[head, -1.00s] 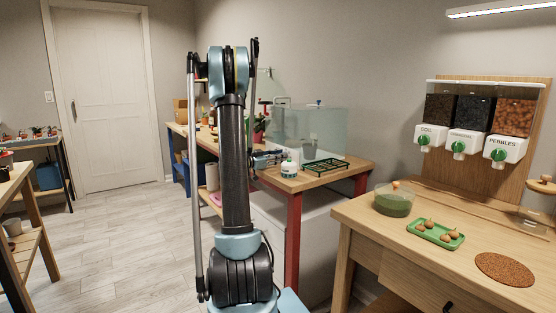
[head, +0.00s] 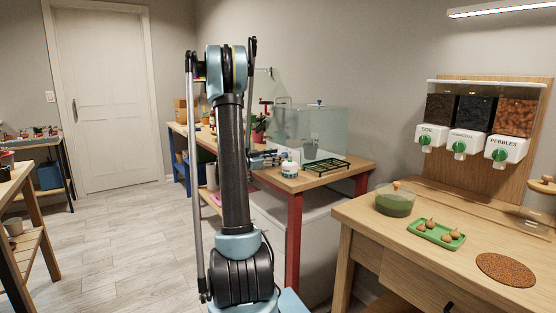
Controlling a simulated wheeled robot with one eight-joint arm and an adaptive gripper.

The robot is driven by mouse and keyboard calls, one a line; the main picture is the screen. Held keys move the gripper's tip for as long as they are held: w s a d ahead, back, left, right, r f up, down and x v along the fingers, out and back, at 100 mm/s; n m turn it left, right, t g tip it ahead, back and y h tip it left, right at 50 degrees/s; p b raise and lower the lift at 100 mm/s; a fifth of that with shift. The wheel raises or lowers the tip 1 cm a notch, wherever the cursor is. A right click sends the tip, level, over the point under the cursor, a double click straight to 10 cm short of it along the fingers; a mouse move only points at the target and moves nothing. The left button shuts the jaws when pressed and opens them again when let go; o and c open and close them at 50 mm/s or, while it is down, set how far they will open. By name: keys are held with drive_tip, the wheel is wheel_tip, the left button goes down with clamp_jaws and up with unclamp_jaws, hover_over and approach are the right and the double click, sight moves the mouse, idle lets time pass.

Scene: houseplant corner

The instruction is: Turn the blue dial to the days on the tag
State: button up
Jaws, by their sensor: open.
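My gripper (head: 270,158) shows small and dark at the end of my arm, partly behind my arm's upright link. It is open, above the left part of the red-legged wooden table, just left of a white bottle with a green label (head: 290,168). I cannot tell whether it touches anything. I cannot make out a blue dial or a tag with days; they may be hidden behind my arm or too small to tell. A small blue spot (head: 318,103) shows at the top of the clear tank, but I cannot tell what it is.
The clear tank (head: 335,125) and a dark green rack (head: 326,165) stand on the red-legged table. At right, a wooden bench (head: 400,262) holds a green-filled bowl (head: 395,203), a green tray (head: 414,229) and a cork mat (head: 506,270). Floor at left is clear.

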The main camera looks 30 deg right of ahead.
drive_tip(key=s+a, duration=0.1)
drive_tip(key=a, duration=0.8)
drive_tip(key=shift+a, duration=0.4)
drive_tip(key=s+a+f+n+y, duration=0.2)
drive_tip(key=s+a+n+y, duration=0.2)
drive_tip(key=s, duration=0.5)
drive_tip(key=s+a+f+n+y, duration=0.2)
drive_tip(key=s+a+n+y, duration=0.25)
drive_tip(key=s, duration=0.35)
drive_tip(key=s+a+f+n+y, duration=0.4)
drive_tip(key=s+a+f+n, duration=0.1)
drive_tip(key=s+a, duration=0.4)
drive_tip(key=s+a+f+n+y, duration=0.5)
drive_tip(key=s+a, duration=0.4)
drive_tip(key=s, duration=0.1)
drive_tip(key=shift+s+a+f+n, duration=0.25)
drive_tip(key=shift+n, duration=0.1)
